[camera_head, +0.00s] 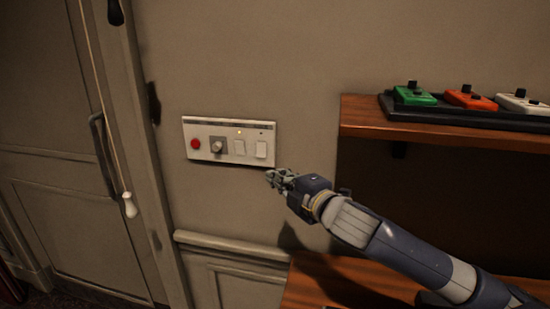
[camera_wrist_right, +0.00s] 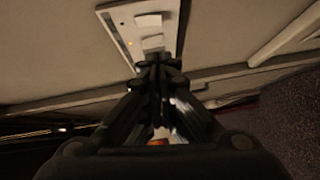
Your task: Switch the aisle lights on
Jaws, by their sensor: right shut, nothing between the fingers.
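A pale wall panel (camera_head: 228,158) carries a red button (camera_head: 195,143), a grey knob (camera_head: 218,146) and two white rocker switches, a left one (camera_head: 239,147) and a right one (camera_head: 261,150). No readable labels show. My right gripper (camera_head: 271,178) is shut and empty, just below and right of the panel's lower right corner. In the right wrist view its closed fingertips (camera_wrist_right: 159,62) overlap the panel's end (camera_wrist_right: 125,38); contact cannot be told. My left gripper is out of view.
A wooden shelf (camera_head: 440,130) at the right holds a dark board with green (camera_head: 414,97), orange (camera_head: 470,99) and white (camera_head: 522,104) boxes. A door (camera_head: 60,150) and a hanging cord with a white pull (camera_head: 130,205) are at left.

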